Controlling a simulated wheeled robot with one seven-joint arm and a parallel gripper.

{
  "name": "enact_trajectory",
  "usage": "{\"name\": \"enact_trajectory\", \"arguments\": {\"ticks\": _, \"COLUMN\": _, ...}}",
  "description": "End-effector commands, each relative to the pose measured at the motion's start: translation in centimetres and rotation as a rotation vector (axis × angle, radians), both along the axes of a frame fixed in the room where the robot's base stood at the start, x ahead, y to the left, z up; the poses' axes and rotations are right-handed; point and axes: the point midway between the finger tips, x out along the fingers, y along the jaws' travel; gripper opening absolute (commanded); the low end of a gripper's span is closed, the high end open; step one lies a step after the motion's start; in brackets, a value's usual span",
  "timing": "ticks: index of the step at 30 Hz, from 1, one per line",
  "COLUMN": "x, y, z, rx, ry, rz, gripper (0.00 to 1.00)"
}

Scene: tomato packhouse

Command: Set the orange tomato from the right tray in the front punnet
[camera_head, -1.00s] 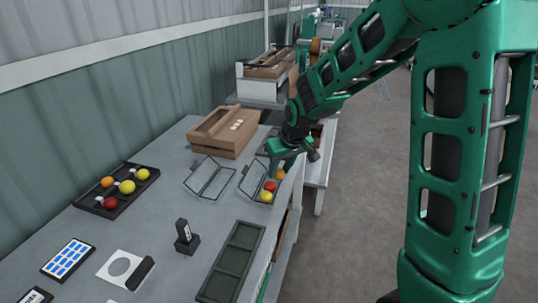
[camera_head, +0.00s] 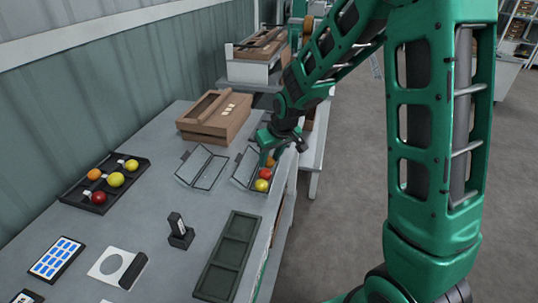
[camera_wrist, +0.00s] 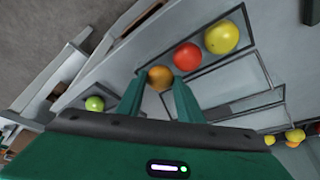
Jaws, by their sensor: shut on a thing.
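An orange tomato (camera_wrist: 160,77) sits between the tips of my gripper (camera_wrist: 158,92) in the wrist view; the jaws are shut on it. In the head view my gripper (camera_head: 268,158) points down at the far end of the right-hand wire-edged punnet (camera_head: 245,182), partly hiding the orange tomato (camera_head: 271,161). A red tomato (camera_head: 265,173) and a yellow one (camera_head: 262,185) lie in line with it there. Whether the orange tomato touches the punnet floor I cannot tell. A dark green tray (camera_head: 207,283) at the front right of the table looks empty.
A second, empty punnet (camera_head: 202,168) stands just left. A black tray (camera_head: 70,197) with several tomatoes is at the left. A brown wooden crate (camera_head: 213,118) stands behind. A small black stand (camera_head: 181,236) and a white holder (camera_head: 108,268) are nearer.

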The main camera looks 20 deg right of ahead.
Motion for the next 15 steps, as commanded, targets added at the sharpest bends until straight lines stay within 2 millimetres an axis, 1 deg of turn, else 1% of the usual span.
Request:
{"name": "enact_trajectory", "arguments": {"ticks": 13, "x": -0.28, "y": -0.08, "z": -0.34, "rx": -0.002, "ry": 0.01, "rz": -0.001, "gripper": 0.22}}
{"name": "enact_trajectory", "arguments": {"ticks": 14, "x": -0.29, "y": -0.08, "z": -0.34, "rx": -0.002, "ry": 0.01, "rz": -0.001, "gripper": 0.35}}
{"name": "enact_trajectory", "arguments": {"ticks": 15, "x": -0.3, "y": -0.08, "z": -0.36, "rx": -0.002, "ry": 0.01, "rz": -0.001, "gripper": 0.45}}
